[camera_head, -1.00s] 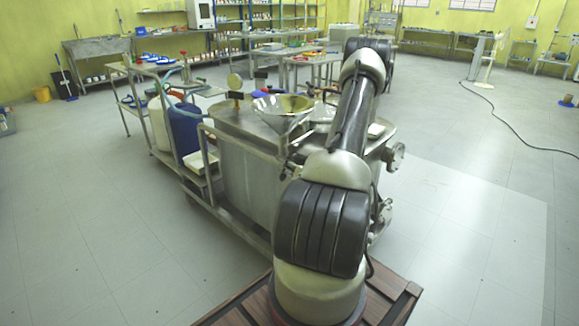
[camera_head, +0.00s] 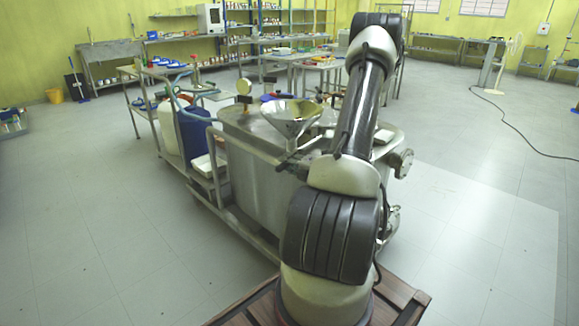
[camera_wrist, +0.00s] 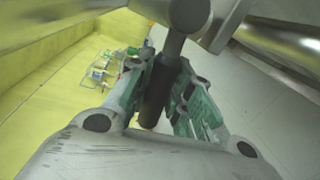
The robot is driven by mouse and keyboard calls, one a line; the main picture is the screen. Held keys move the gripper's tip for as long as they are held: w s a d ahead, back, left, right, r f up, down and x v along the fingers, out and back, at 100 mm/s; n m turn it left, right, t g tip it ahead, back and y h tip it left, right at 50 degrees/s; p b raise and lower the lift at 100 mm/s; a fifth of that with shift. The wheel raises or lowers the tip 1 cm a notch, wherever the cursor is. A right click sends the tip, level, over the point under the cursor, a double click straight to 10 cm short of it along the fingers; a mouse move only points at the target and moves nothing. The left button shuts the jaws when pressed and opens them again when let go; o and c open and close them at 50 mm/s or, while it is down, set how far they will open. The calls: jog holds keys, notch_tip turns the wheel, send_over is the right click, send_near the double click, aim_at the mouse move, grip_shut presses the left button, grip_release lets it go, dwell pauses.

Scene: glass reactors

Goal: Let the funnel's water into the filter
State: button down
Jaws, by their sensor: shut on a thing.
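The steel funnel (camera_head: 291,115) stands over the top of a large steel tank (camera_head: 255,175), which I take to be the filter. I cannot make out water in the funnel. In the wrist view my gripper (camera_wrist: 165,72) is shut on a dark cylindrical handle (camera_wrist: 155,95), which hangs from a grey metal fitting (camera_wrist: 180,18). The handle lies between the green-lined fingers. Whether the valve is open cannot be told.
A blue drum (camera_head: 193,130) and a white container (camera_head: 168,125) stand on the left of the tank. A pressure gauge (camera_head: 243,87) rises from the tank's top. A flanged port (camera_head: 403,162) sticks out on the right.

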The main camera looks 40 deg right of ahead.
jog(key=shift+r+m, duration=0.45)
jog(key=shift+m, duration=0.25)
jog(key=c, duration=1.3)
grip_release()
jog(key=shift+r, duration=0.1)
jog(key=s, duration=0.4)
jog(key=s+r, duration=0.1)
jog(key=s, duration=0.7)
jog(key=shift+d+r, duration=0.4)
